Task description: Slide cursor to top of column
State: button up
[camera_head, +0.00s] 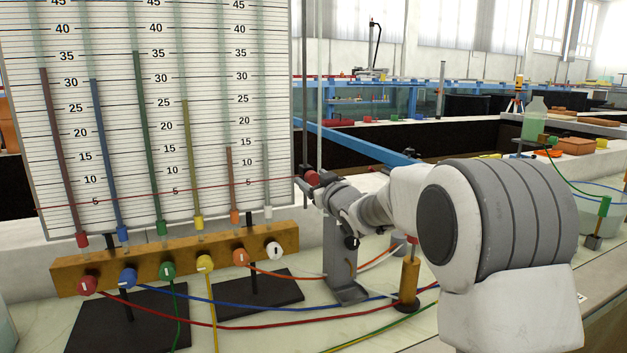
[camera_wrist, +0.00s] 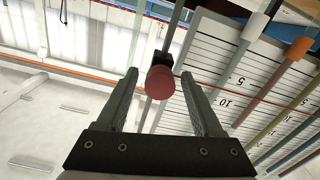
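The cursor has a round red knob (camera_head: 312,177) on a dark block at a thin vertical rod, just right of the ruled manometer board (camera_head: 215,60). A thin red line (camera_head: 150,195) runs from the knob's side across the board, low on its scale near the 5 to 10 marks. In the wrist view the red knob (camera_wrist: 159,83) lies between my fingertips, with a small gap showing on each side. My gripper (camera_wrist: 159,76) is open around the knob. In the head view my gripper (camera_head: 322,184) is small and partly hidden by my wrist.
Thin vertical rods (camera_head: 319,80) rise beside the board. A wooden block (camera_head: 180,260) with coloured valve knobs stands below it. Coloured hoses (camera_head: 260,306) cross the bench. A grey stand (camera_head: 341,260) and brass post (camera_head: 410,278) stand under my arm. A blue rail (camera_head: 355,142) runs behind.

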grip_shut()
dwell(1.2)
